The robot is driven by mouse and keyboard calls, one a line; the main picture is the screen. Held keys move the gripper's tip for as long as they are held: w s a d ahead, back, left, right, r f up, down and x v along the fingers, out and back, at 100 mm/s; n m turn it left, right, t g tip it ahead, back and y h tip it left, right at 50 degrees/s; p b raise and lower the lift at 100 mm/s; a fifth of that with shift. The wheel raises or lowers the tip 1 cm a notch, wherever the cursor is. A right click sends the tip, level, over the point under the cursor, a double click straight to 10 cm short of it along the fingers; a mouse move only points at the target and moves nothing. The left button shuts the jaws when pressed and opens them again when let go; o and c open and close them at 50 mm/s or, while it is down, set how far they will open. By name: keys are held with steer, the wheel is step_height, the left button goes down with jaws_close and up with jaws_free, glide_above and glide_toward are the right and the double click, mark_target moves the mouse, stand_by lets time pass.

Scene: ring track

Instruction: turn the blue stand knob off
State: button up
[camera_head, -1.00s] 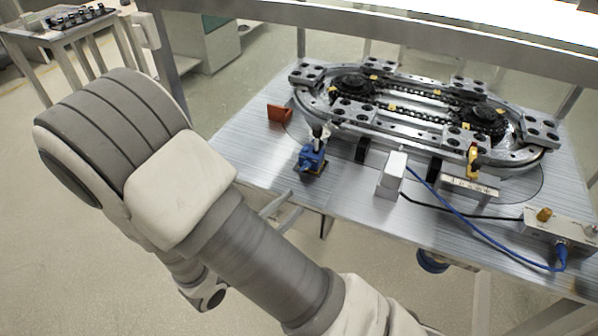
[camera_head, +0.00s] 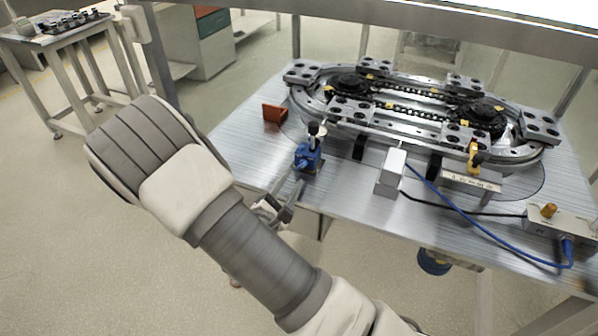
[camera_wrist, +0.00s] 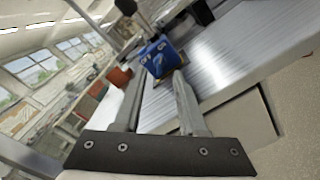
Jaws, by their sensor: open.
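The blue stand (camera_head: 307,157) sits on the metal table near its front-left edge, upright. A dark knob with a pale part (camera_head: 317,130) rises from its top. In the wrist view the blue stand (camera_wrist: 160,58) lies just beyond and between the fingertips, tilted by the view, with a dark knob (camera_wrist: 125,7) at the top edge. My gripper (camera_head: 290,190) is at the table's front edge, just in front of and below the stand. Its two fingers are apart and empty in the wrist view (camera_wrist: 160,80). I see no contact with the stand.
The ring track (camera_head: 420,112) stands right of and behind the blue stand. An orange-red block (camera_head: 274,112) is behind left. A white box (camera_head: 391,172) with cables and a control box (camera_head: 560,230) are to the right. An overhead frame bar (camera_head: 400,20) crosses above.

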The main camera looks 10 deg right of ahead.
mark_target(301, 168)
steer(key=shift+x, duration=2.4)
jaws_close()
